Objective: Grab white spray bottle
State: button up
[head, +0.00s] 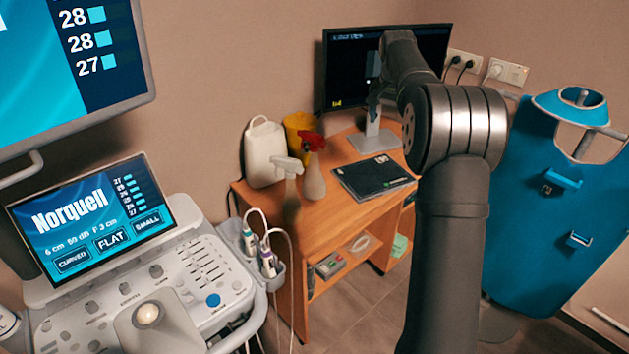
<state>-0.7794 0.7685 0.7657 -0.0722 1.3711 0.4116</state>
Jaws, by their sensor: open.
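A spray bottle with a white trigger head (288,166) stands at the front left corner of the wooden desk; its lower body looks brownish and see-through. Just behind it and to its right is a second spray bottle (314,181) with a red trigger head and a pale grey body. My gripper (374,100) is small and dark against the black monitor, at the end of my arm. It is open and up to the right of both bottles, apart from them. Its fingers are hard to make out.
A white canister (265,153) and a yellow container (299,128) stand behind the bottles. A dark flat box (374,176) lies to their right, before the monitor (345,80). An ultrasound console (190,270) with probes is at front left. A blue apron (545,210) hangs at right.

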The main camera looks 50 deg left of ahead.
aim_at(316, 145)
jog(key=s+a+n+y, duration=0.1)
jog(key=s+a+n, duration=0.4)
jog(key=a, duration=0.3)
jog(key=s+a+n+y, duration=0.2)
jog(key=s+a+n, duration=0.3)
jog(key=a, duration=0.2)
jog(key=shift+g, duration=0.4)
jog(key=x, duration=1.1)
jog(key=shift+x, duration=3.2)
grip_shut()
jog(key=shift+d, duration=0.1)
jog(key=shift+r, duration=0.1)
